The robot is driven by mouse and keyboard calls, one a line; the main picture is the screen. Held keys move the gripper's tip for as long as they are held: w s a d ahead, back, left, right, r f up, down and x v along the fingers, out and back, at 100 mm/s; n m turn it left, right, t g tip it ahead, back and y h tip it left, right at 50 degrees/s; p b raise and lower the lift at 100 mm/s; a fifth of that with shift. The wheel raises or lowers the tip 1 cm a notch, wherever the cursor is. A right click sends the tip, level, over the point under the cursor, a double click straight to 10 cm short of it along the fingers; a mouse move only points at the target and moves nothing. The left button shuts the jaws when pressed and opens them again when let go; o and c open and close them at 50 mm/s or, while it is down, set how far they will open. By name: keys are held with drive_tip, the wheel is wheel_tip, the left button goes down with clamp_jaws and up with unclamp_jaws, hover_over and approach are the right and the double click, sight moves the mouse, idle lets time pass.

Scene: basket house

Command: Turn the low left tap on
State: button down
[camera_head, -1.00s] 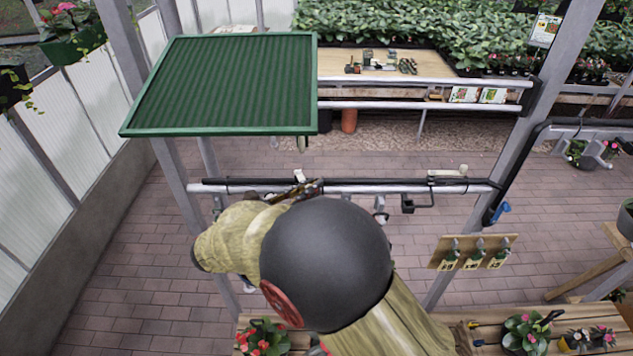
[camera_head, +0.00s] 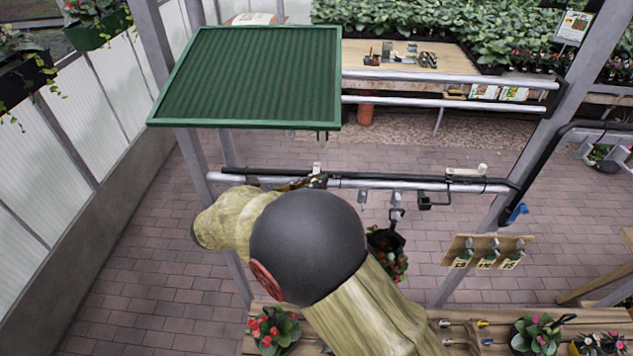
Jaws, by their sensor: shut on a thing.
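The low pipe (camera_head: 420,184) runs across the middle of the view, with a black line along its top. A small white piece (camera_head: 317,168) stands up at its left part and looks like the handle of the low left tap. My gripper (camera_head: 306,183) is at the pipe just below this white piece. Only a dark, brownish bit of it shows; my arm hides the rest and most of the tap body. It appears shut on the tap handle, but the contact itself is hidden. A similar white handle (camera_head: 482,169) is on the right part of the pipe.
A green ribbed panel (camera_head: 250,75) is above and left of the pipe. Grey posts (camera_head: 490,225) flank it. A potted plant (camera_head: 388,250) hangs below the pipe. A wooden bench (camera_head: 470,325) with flowers is at the front. Brick floor (camera_head: 130,270) is clear at left.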

drive_tip(key=shift+a, duration=0.1)
drive_tip(key=c, duration=2.2)
unclamp_jaws()
drive_tip(key=shift+o, duration=1.2)
drive_tip(key=shift+s+a, duration=0.15)
drive_tip(key=shift+a, duration=0.1)
drive_tip(key=shift+o, duration=0.8)
drive_tip(key=shift+d, duration=0.2)
drive_tip(key=shift+a, duration=0.15)
drive_tip(key=v, duration=1.1)
drive_tip(key=shift+s+a, duration=0.3)
